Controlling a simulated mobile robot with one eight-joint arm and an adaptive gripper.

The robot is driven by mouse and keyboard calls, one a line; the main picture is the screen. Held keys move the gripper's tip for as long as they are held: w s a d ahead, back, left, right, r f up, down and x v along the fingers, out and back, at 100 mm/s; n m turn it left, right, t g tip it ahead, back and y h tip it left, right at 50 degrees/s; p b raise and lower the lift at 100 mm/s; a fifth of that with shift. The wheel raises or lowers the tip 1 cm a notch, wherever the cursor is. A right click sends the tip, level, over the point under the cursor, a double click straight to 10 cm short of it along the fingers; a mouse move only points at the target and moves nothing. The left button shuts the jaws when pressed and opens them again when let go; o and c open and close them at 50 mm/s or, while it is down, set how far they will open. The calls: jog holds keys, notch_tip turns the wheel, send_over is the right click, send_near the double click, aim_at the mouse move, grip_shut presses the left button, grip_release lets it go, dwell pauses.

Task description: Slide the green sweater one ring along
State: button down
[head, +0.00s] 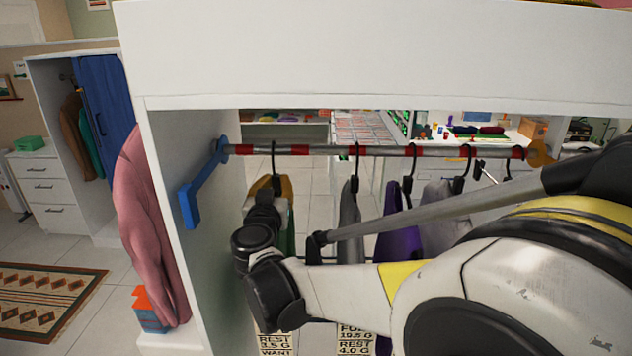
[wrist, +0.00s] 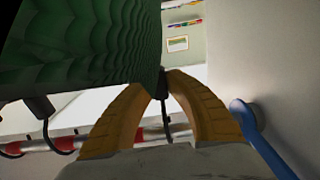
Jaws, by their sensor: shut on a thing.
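The green sweater (head: 291,232) hangs at the left end of the rail, mostly hidden behind my arm in the head view. It fills the upper left of the wrist view (wrist: 90,45). Its black hanger hook (head: 274,158) sits over the rail (head: 325,151), which has red bands along it. My gripper (head: 272,183) is below the rail at this hanger. In the wrist view its orange fingers (wrist: 163,82) close together at the tips, with the dark hanger between them and the hook (wrist: 167,122) running on to the rail.
Grey (head: 349,212) and purple (head: 399,235) garments hang further right, with several more hooks. A blue bracket (head: 202,190) holds the rail's left end on the white side wall (head: 180,135). Labels (head: 275,341) stand below. The rail between the first two hooks is free.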

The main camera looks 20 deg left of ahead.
jog(key=s+a, duration=0.1)
jog(key=a, duration=0.5)
jog(key=shift+s+a, duration=0.2)
jog(key=shift+s, duration=0.1)
jog(key=c, duration=1.3)
grip_release()
jog(key=shift+d, duration=0.15)
